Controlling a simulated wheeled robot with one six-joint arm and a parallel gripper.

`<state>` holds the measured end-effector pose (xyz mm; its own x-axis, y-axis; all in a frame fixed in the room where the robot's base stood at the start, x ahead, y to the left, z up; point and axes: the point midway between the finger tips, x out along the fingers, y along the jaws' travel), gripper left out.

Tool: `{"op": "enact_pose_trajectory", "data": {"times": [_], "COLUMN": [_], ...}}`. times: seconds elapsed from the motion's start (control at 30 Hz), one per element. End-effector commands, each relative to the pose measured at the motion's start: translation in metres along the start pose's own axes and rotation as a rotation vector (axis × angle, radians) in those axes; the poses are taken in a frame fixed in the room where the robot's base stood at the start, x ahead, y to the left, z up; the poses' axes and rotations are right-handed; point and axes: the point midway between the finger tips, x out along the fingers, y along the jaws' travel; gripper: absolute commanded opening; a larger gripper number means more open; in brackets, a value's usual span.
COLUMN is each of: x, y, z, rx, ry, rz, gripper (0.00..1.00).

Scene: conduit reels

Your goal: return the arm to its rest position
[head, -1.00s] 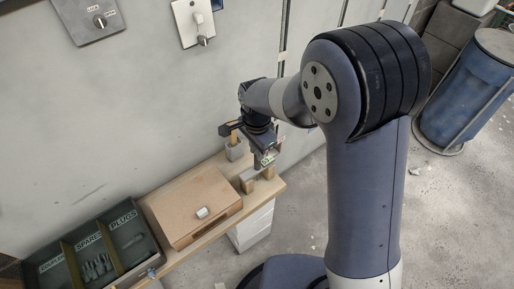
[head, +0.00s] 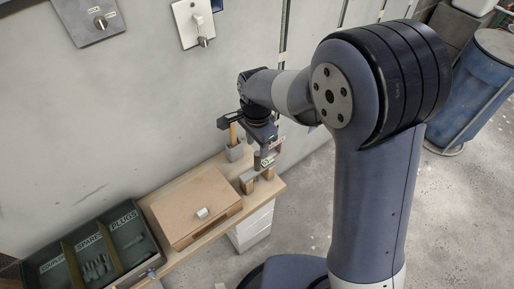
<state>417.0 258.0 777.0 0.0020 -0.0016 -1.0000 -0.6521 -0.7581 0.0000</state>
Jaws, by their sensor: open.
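My gripper (head: 266,155) hangs from my bent arm above the right end of the wooden bench, pointing down. It is open, and I see nothing held in it. Below it, close by, stands a small bracket-like block (head: 247,185) on the bench; I cannot tell whether they touch. A small grey cup (head: 235,152) with a wooden handle in it is just left of the gripper, partly hidden by it.
A cardboard-brown box (head: 190,200) with a white knob sits on the bench (head: 262,200). A dark tray (head: 100,250) with labelled compartments is at lower left. Switch panels (head: 95,22) hang on the wall. A blue drum (head: 470,95) stands at right on open floor.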

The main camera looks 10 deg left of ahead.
Motion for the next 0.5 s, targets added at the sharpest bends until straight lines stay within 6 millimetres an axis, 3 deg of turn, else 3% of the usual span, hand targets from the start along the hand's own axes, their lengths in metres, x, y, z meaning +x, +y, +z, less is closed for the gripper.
{"op": "enact_pose_trajectory", "data": {"times": [0.03, 0.2, 0.5], "x": [-0.014, -0.048, -0.075], "y": [-0.001, 0.000, 0.000], "z": [0.000, 0.000, 0.000], "rx": [0.000, 0.000, 0.000], "ry": [0.001, 0.001, 0.000], "rz": [-0.005, -0.003, -0.001], "gripper": [0.44, 0.44, 0.44]}}
